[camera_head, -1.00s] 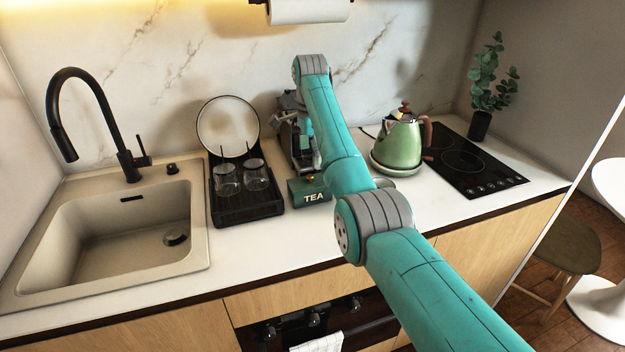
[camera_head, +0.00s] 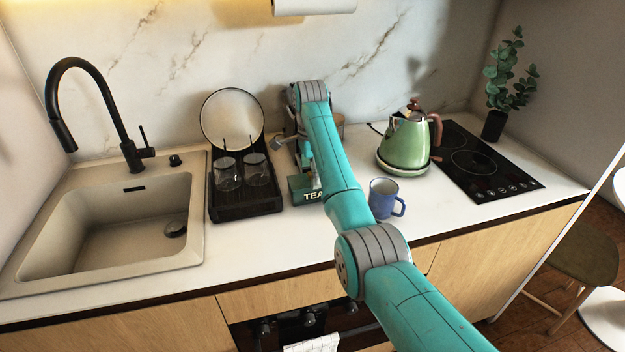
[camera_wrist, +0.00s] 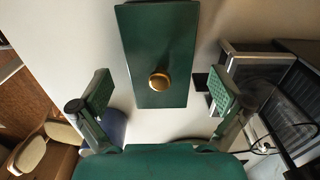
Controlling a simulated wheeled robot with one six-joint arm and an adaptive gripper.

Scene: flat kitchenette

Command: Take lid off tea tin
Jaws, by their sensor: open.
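The tea tin (camera_head: 300,194) is dark green with white lettering and stands on the counter, right of the dish rack. The arm hides its right part in the head view. In the wrist view its green rectangular lid (camera_wrist: 150,38) with a round gold knob (camera_wrist: 159,80) fills the upper middle. My gripper (camera_wrist: 161,92) is open and empty. Its two fingers are wide apart, one on each side of the lid's knob end, and neither appears to touch the knob. In the head view the fingers are mostly hidden by the arm.
The black dish rack (camera_head: 246,206) with two glasses and a plate is close left of the tin. A blue mug (camera_head: 381,199) stands to the right, with the green kettle (camera_head: 405,146) behind it. The sink (camera_head: 110,230) is at left. The front counter strip is clear.

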